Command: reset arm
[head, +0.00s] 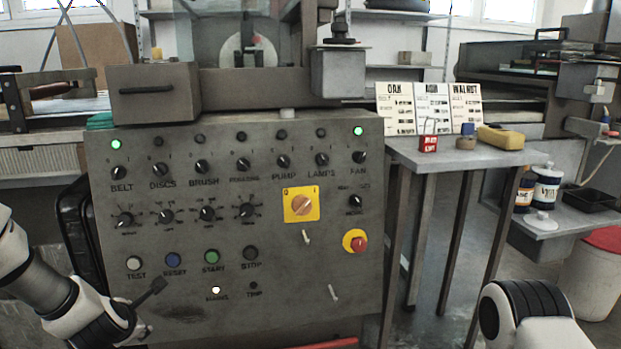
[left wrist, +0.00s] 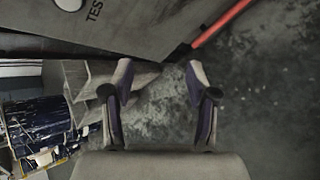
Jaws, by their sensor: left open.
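My left arm comes in from the left in the head view. My left gripper (head: 150,308) is near the lower left of the grey control panel (head: 300,265), below the TEST button (head: 134,263) and the blue RESET button (head: 173,260). In the left wrist view the gripper (left wrist: 161,95) is open, with nothing between its fingers. The panel's lower edge and part of the TEST label show above the fingers there. Part of my right arm shows at the lower right of the head view; its gripper is out of view.
A red mushroom button (head: 359,244) and yellow-plated rotary switch (head: 301,205) are on the panel. A side table (head: 455,155) stands right, with a red padlock (head: 428,143) and yellow object (head: 500,138). In the wrist view, a dark blue paint-splattered container (left wrist: 38,128) is at left.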

